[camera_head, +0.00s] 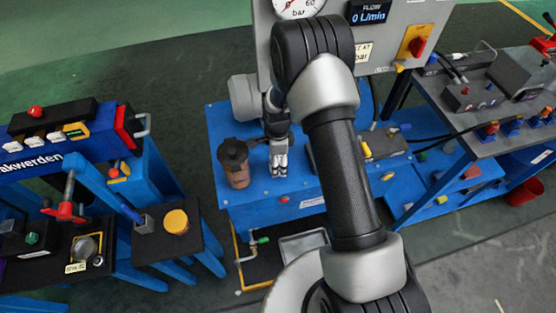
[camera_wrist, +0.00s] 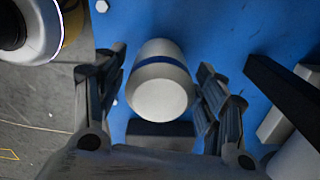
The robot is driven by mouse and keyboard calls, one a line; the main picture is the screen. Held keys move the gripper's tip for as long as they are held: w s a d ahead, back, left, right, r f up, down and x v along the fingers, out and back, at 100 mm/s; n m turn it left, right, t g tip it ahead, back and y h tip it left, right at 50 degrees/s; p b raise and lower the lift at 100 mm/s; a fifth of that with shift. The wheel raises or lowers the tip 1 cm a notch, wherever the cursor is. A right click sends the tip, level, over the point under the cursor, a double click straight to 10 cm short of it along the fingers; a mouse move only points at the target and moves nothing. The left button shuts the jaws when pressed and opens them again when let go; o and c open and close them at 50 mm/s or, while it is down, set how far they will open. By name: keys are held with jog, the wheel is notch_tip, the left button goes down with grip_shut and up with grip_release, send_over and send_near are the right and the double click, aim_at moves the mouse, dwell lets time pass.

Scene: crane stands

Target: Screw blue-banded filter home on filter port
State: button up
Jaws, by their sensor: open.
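The blue-banded filter (camera_wrist: 160,90) is a pale grey cylinder with a blue band round it. In the wrist view it stands between the fingers of my gripper (camera_wrist: 161,65), with its flat end towards the camera. The fingers are open, one on each side, with a visible gap to the left of the filter. In the head view my gripper (camera_head: 279,163) points down over the blue bench top (camera_head: 222,120); I cannot make out the filter clearly there. The filter port is not visible, and I cannot tell whether the filter sits on it.
A brown canister with a black cap (camera_head: 237,175) stands just left of my gripper. A grey panel with a gauge (camera_head: 298,6) rises behind. A dark block (camera_wrist: 162,132) lies below the filter in the wrist view, and a black bar (camera_wrist: 282,90) is to its right.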

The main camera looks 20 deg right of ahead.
jog(key=n, duration=2.5)
jog(key=shift+n, duration=0.4)
jog(key=shift+c, duration=0.4)
jog(key=c, duration=1)
jog(key=m, duration=0.5)
jog(key=shift+c, duration=0.6)
